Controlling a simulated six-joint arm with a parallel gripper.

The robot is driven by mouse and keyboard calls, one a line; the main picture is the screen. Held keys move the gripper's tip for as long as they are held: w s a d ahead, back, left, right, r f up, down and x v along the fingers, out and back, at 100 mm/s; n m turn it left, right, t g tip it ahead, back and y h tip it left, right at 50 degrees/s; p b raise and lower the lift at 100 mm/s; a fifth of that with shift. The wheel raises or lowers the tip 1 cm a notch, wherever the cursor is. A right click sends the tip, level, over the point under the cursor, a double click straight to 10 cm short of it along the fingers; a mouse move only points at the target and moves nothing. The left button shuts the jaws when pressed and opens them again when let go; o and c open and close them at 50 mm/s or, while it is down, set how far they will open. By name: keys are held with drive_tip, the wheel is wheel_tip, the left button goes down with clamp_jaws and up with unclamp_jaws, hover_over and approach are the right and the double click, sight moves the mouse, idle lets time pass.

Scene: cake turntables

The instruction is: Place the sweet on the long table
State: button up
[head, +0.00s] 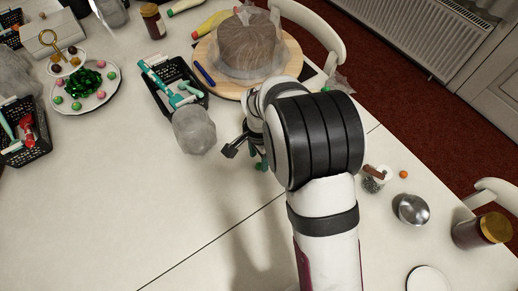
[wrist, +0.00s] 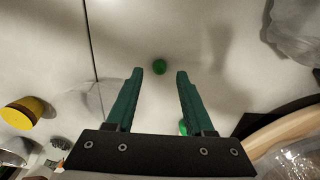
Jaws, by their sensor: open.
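A small green ball-shaped sweet (wrist: 159,66) shows in the wrist view against the white table, centred just beyond my fingertips. It appears to lie on the table (head: 110,190), with nothing gripping it. My gripper (wrist: 159,73) is open, with a teal finger on each side of the sweet and apart from it. A second green round thing (wrist: 184,128) is partly hidden behind the right finger. In the head view my gripper (head: 260,163) is low over the table, mostly hidden by my wrist, and the sweet cannot be made out there.
A crumpled clear wrapped thing (head: 194,131) and a black basket (head: 178,86) stand left of my gripper. A wrapped cake on a wooden board (head: 290,62) is behind. A plate (head: 112,95) holds several sweets. A steel bowl (head: 412,209) and jar (head: 480,231) stand right. The front-left table is clear.

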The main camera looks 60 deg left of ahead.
sight(259, 164)
wheel_tip(259, 164, up, 10)
drive_tip(key=w+d+r+m, duration=0.1)
drive_tip(key=w+d+r, duration=0.2)
drive_tip(key=d, duration=0.3)
drive_tip(key=w+d+r+m, duration=0.1)
drive_tip(key=w+d+r, duration=0.25)
drive_tip(key=d, duration=0.35)
drive_tip(key=s+d+r+m+y, duration=0.1)
drive_tip(key=s+d+r, duration=0.1)
drive_tip(key=d, duration=0.7)
drive_tip(key=s+d+r+m, duration=0.1)
drive_tip(key=d+r, duration=0.1)
drive_tip(key=d, duration=0.6)
drive_tip(key=s+d+f+m, duration=0.1)
drive_tip(key=s+d, duration=0.5)
drive_tip(key=s, duration=0.1)
drive_tip(key=shift+s+d+f+m+y, duration=0.2)
drive_tip(key=shift+s+d+m+y, duration=0.1)
drive_tip(key=shift+s+y, duration=0.1)
